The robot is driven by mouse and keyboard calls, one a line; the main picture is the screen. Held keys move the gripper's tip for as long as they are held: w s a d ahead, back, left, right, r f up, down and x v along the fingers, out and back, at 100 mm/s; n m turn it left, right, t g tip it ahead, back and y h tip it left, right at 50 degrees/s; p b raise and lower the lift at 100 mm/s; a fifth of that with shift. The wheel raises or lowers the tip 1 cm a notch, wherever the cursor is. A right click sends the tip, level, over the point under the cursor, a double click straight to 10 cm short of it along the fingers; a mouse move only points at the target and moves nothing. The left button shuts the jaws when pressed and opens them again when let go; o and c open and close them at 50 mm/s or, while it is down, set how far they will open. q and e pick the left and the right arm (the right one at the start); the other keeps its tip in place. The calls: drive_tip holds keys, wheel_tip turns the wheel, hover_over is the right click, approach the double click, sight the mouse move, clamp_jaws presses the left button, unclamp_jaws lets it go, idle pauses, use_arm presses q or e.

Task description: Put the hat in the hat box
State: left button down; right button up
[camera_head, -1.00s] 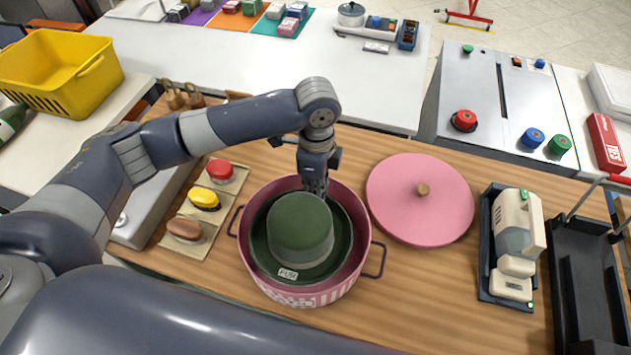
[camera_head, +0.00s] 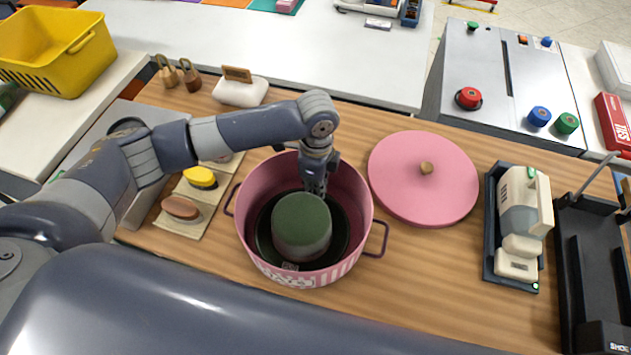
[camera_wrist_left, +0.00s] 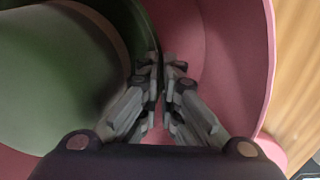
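The dark green hat (camera_head: 301,225), with a grey-green band, sits crown up and low inside the round pink hat box (camera_head: 257,190). Its brim is within the box walls. Whether the brim touches the bottom is hidden. My left gripper (camera_head: 316,190) reaches down inside the box at the hat's far side. In the left wrist view its fingers (camera_wrist_left: 160,85) are close together on the edge of the brim (camera_wrist_left: 142,30). The pink lid (camera_head: 423,180) with a wooden knob lies on the counter to the right of the box. My right gripper is not in view.
A strip with coloured brushes or pads (camera_head: 180,208) lies left of the box. A beige device in a dark tray (camera_head: 517,225) and a black rack (camera_head: 590,270) stand to the right. A yellow basket (camera_head: 55,50) is at the far left. Bare counter lies in front of the lid.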

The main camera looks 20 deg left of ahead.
use_arm(q)
drive_tip(key=shift+f, duration=0.3)
drive_tip(key=c, duration=1.7)
unclamp_jaws()
